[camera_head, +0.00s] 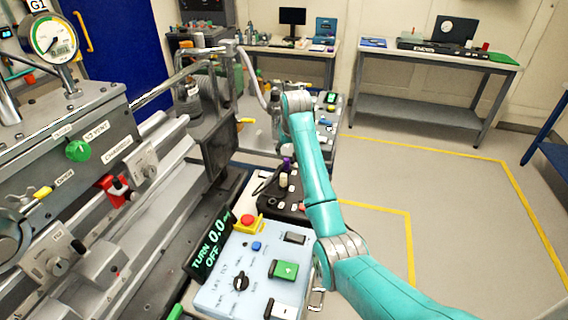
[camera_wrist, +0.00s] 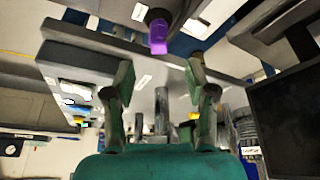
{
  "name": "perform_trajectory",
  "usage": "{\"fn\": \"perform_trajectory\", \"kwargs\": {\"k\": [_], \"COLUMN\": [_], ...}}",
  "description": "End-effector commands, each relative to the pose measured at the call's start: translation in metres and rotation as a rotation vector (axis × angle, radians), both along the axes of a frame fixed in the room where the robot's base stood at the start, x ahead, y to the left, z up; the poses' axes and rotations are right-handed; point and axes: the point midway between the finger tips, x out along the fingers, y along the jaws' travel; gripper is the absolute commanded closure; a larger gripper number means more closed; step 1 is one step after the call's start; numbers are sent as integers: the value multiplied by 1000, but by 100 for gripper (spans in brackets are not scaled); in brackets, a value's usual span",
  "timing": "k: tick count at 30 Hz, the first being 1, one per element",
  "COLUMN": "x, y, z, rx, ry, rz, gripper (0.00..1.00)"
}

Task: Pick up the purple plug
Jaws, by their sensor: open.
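The purple plug (camera_head: 286,163) stands on the dark unit beyond the pale blue control panel, in the head view, just left of my arm. In the wrist view the purple plug (camera_wrist: 158,36) is at the top centre, with a dark collar around its upper end. My gripper (camera_wrist: 160,74) is open, with its two fingers apart and nothing between them. The plug appears past the fingertips, roughly centred between them and not touched. In the head view the gripper is hard to make out behind the bend of my arm.
The pale blue control panel (camera_head: 232,285) has several knobs and buttons. A dark monitor (camera_head: 218,150) stands close left of the plug, and a green-lit display (camera_head: 212,245) lies in front. Grey machinery fills the left; the floor (camera_head: 430,190) at right is clear.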

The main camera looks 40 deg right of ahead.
Motion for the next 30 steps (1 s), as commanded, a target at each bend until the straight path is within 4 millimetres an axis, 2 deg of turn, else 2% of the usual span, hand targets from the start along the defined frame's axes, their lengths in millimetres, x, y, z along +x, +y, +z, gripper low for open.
{"fn": "perform_trajectory", "kwargs": {"k": [3,11,19,23,29,30], "x": [6,10,19,22,22,22], "y": [-2,-5,-9,-11,-11,-11], "z": [-15,-31,-66,-73,-74,-74], "rx": [0,0,0,0,-1,-1], "ry": [1,0,0,-1,-2,-2], "rz": [0,0,0,0,0,0], "gripper": [44,44,44,44,44,47]}}
